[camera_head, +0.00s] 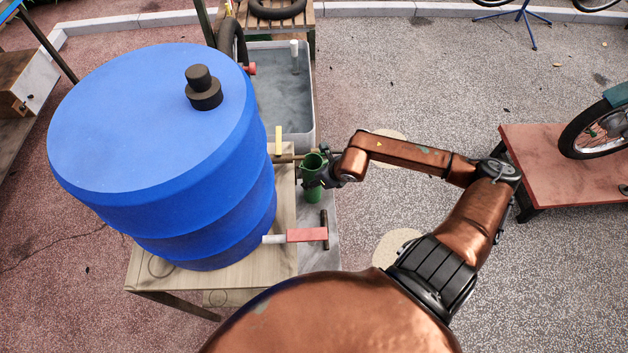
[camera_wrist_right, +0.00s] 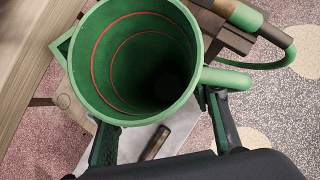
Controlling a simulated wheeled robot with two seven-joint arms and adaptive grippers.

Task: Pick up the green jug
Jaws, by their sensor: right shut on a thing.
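The green jug (camera_head: 313,191) is beside the right edge of the wooden stand in the head view. In the right wrist view I look down into the open mouth of the jug (camera_wrist_right: 135,55), which has red rings around its inner wall and a dark bottom. My right gripper (camera_head: 318,178) is shut on the jug. Its fingers show on either side of the jug's near wall in the right wrist view (camera_wrist_right: 163,132). I cannot tell whether the jug's base is touching anything. My left gripper is in neither view.
A large blue barrel (camera_head: 170,150) stands on the wooden stand (camera_head: 285,215), close to the jug's left. A grey tub (camera_head: 285,95) is behind. A red platform (camera_head: 560,160) with a wheel is at right.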

